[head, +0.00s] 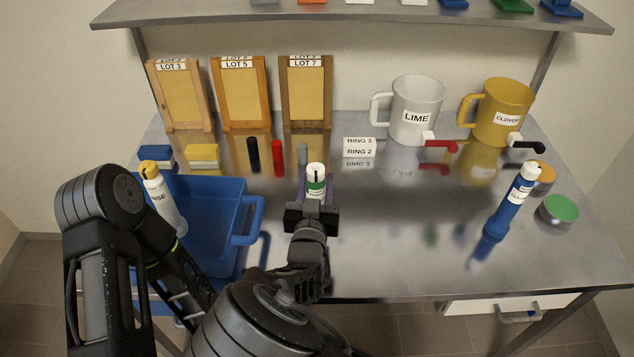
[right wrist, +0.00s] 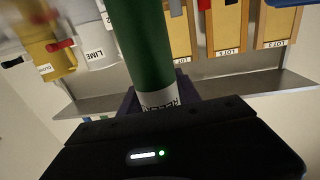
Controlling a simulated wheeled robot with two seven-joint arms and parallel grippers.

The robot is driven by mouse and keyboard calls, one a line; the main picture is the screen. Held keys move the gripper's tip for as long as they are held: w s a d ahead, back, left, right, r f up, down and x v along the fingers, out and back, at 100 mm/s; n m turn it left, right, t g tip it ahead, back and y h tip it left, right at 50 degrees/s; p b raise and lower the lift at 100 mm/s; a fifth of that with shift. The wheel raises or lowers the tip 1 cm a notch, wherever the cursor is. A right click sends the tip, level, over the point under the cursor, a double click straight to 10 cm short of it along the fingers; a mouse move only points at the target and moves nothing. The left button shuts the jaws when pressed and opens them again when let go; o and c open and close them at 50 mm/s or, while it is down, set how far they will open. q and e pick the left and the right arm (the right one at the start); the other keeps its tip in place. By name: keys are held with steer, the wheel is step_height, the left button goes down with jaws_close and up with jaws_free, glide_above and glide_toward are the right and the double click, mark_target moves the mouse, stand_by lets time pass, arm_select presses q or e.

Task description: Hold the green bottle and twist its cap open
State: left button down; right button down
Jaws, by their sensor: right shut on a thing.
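The green bottle (head: 316,187) has a white cap (head: 316,170) with a dark mark, and the cap sits on its top. My right gripper (head: 313,205) is shut around the bottle near the middle of the bench. In the right wrist view the dark green body (right wrist: 145,40) runs up out of the frame, with a white lettered label (right wrist: 160,98) close to the jaws. I cannot tell whether the bottle's base touches the bench. My left arm shows at the left of the head view, but its gripper is not visible.
A blue bottle (head: 508,207) and lidded tins (head: 558,210) stand at right. LIME (head: 415,105) and CLOVER (head: 500,108) mugs stand behind. The bench right of my gripper is mostly clear.

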stand_by(0.4)
steer(key=c, duration=0.8)
jaws_free()
steer(key=s+a, duration=0.1)
steer(key=s, duration=1.1)
steer(key=shift+a, duration=0.15)
